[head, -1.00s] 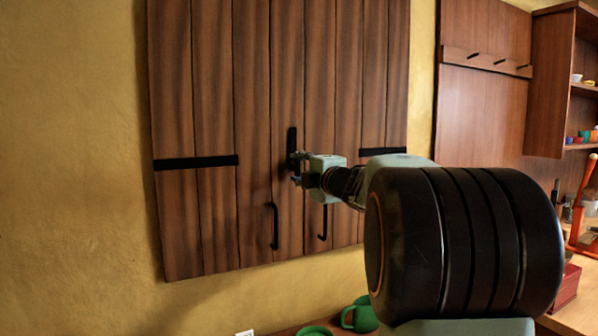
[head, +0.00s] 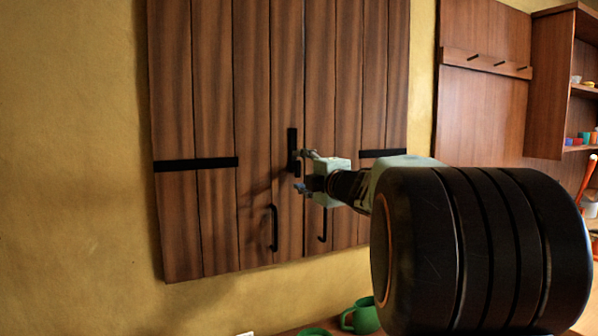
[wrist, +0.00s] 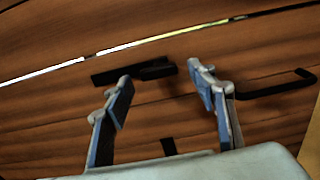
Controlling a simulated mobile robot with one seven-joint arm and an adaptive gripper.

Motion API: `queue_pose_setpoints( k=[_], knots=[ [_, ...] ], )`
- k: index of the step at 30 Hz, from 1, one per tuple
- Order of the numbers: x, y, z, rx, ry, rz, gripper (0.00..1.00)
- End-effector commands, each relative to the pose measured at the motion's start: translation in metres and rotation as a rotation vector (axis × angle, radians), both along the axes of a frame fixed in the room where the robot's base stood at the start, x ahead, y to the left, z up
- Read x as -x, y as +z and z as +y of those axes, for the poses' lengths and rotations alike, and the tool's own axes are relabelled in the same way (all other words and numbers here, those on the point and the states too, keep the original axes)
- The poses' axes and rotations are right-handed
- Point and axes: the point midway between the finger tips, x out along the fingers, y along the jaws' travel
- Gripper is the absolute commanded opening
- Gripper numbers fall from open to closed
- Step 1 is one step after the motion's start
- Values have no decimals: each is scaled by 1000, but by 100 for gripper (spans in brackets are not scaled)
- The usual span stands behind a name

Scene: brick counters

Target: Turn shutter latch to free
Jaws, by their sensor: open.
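The shutter latch is a black upright piece (head: 292,145) on the closed-looking brown plank shutters (head: 215,100), just left of their middle seam. In the wrist view the latch (wrist: 115,75) is a dark bar with a thicker block at one end, lying roughly along the seam. I cannot tell its lever's exact angle. My gripper (head: 305,172) is open and empty, in front of the latch's lower end. In the wrist view the blue-padded fingers (wrist: 162,85) are spread, with the latch beyond and between their tips, seemingly apart from it.
Black pull handles hang below the latch, one left (head: 274,228) and one right (head: 323,223). Bright light shows along the seam (wrist: 165,36) in the wrist view. A green mug (head: 360,316) stands at the bottom. Shelves (head: 580,90) are at right.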

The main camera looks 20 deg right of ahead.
Motion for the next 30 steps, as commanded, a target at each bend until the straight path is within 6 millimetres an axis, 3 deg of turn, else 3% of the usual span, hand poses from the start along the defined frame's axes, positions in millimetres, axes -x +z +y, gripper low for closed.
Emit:
queue_pose_setpoints(
  k=[9,15,21,30],
  knots=[
    [65,1,-2,2,-2,-2,52],
    [93,1,-3,2,-1,-1,52],
    [103,1,-4,1,0,-1,52],
    [103,3,-4,-1,-1,-5,52]
  ],
)
